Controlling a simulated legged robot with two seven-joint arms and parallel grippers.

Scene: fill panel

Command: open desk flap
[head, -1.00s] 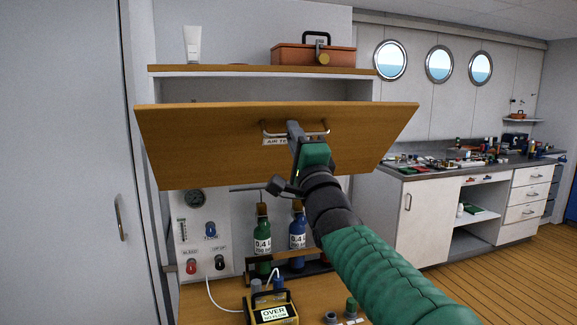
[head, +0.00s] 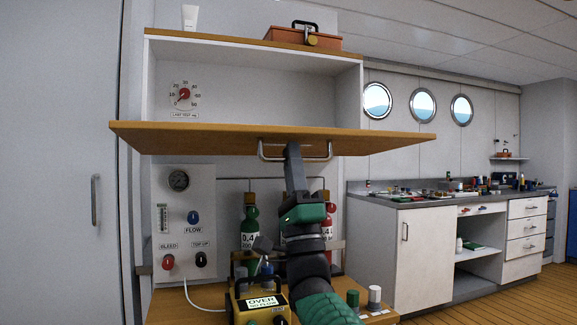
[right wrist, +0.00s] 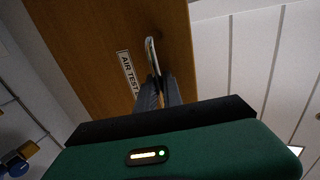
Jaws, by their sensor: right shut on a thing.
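The wooden desk flap (head: 220,136) extends outward, close to level, below the open cabinet compartment (head: 240,95). Its front edge faces me, with part of the underside showing. A metal bar handle (head: 268,153) is on the flap's outer face. My right gripper (head: 292,150) is shut on the middle of this handle, with its arm coming up from below. In the right wrist view, the fingers (right wrist: 157,88) close around the handle (right wrist: 150,52), beside the "AIR TEST" label (right wrist: 127,74) on the flap (right wrist: 85,55). My left gripper is not in view.
A dial (head: 184,95) is inside the compartment. An orange toolbox (head: 302,37) and a white tube (head: 190,18) stand on top. Below are a gauge panel (head: 185,225), bottles (head: 250,225) and a yellow device (head: 259,303). A cluttered counter (head: 400,200) is at right.

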